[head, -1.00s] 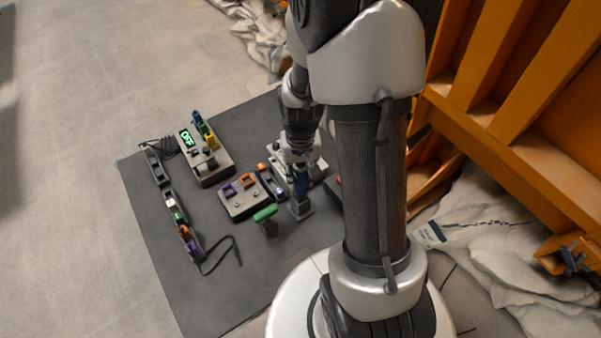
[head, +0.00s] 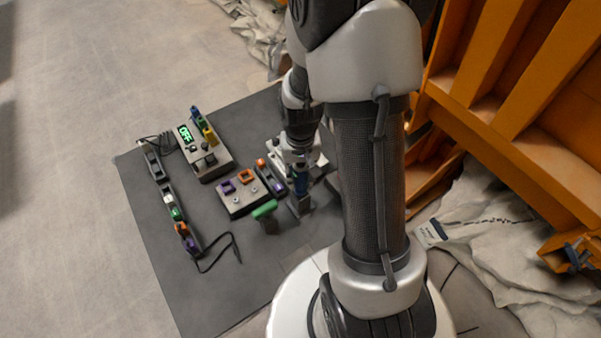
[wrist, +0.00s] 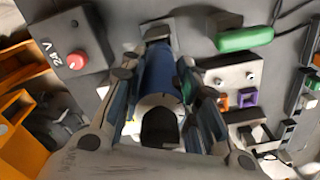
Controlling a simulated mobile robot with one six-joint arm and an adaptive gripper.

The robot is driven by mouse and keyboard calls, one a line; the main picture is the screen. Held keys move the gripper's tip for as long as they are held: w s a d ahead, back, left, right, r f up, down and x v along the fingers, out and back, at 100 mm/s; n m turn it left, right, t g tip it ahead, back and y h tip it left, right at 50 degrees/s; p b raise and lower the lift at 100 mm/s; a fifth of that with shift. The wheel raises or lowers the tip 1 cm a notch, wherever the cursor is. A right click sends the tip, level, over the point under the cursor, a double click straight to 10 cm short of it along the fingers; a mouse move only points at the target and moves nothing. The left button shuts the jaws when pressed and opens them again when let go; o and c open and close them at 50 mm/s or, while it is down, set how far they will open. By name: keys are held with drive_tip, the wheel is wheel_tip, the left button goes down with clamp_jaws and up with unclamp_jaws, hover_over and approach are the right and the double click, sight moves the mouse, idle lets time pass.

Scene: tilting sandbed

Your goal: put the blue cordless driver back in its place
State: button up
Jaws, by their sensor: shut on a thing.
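The blue cordless driver (wrist: 158,72) is between the fingers of my gripper (wrist: 156,84), which is shut on it. In the head view the driver (head: 301,180) hangs below my gripper (head: 301,165), roughly upright. A small grey block (head: 300,205) is directly under it on the mat. In the wrist view a grey plate with a dark piece (wrist: 160,32) shows at the driver's far end. I cannot tell whether the driver touches it or sits in it. The fingers hide part of the driver's sides.
A green-topped piece (head: 265,210) stands close left of the driver. A grey box with purple and orange clips (head: 238,200) and a box with a green OFF display (head: 205,160) are further left. A 24 V box with a red button (wrist: 62,45) is near. The mat's front is clear.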

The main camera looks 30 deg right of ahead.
drive_tip(key=shift+f, duration=0.35)
drive_tip(key=o, duration=1.2)
drive_tip(key=shift+o, duration=0.3)
drive_tip(key=o, duration=0.4)
drive_tip(key=shift+r, duration=0.1)
wheel_tip(320, 180, up, 8)
drive_tip(key=p, duration=0.6)
